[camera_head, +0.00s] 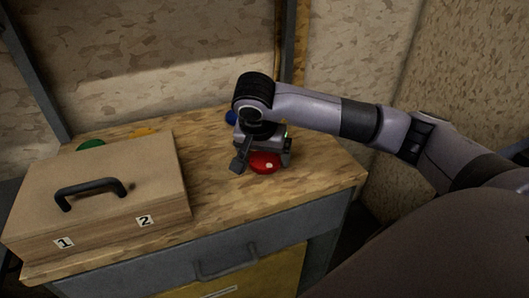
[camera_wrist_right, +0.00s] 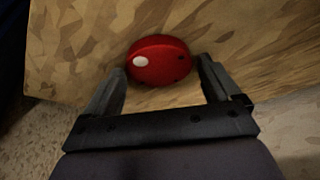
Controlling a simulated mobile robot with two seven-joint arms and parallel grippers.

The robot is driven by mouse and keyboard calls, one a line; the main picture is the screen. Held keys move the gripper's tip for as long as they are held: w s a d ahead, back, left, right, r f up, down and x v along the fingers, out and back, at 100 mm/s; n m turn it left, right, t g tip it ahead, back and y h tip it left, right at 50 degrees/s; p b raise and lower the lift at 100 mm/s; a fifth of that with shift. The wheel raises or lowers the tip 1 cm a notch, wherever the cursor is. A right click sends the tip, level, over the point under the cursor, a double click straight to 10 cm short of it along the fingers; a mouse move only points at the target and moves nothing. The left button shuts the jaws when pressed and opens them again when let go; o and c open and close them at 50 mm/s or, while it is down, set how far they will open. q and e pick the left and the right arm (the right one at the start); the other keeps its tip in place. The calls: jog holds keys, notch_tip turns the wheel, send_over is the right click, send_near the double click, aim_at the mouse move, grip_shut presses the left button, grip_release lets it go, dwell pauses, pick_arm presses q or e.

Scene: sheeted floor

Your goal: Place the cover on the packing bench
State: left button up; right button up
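The cover (camera_head: 100,190) is a tan wooden box shape with a black arched handle (camera_head: 90,189) on top and labels 1 and 2 on its front. It sits at the left of the wooden packing bench (camera_head: 310,180). My right gripper (camera_head: 262,159) is well right of the cover, pointing down over a red round object (camera_head: 263,167). In the right wrist view my right gripper (camera_wrist_right: 163,66) has its fingers apart. The red object (camera_wrist_right: 160,62) shows between and just beyond the fingertips; I cannot tell whether they touch it. My left gripper is not in view.
A blue object (camera_head: 231,117) is partly hidden behind my right gripper. Green (camera_head: 91,146) and yellow (camera_head: 146,132) objects show behind the cover, partly hidden by it. The bench top right of my gripper is clear. A drawer handle (camera_head: 226,262) is on the bench front.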

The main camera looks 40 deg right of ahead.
jog(key=shift+o, duration=0.2)
jog(key=shift+r, duration=0.25)
jog(key=p+v, duration=0.2)
jog(key=v, duration=0.9)
jog(key=shift+a+r, duration=0.2)
jog(key=shift+r, duration=0.15)
jog(key=shift+s, duration=0.1)
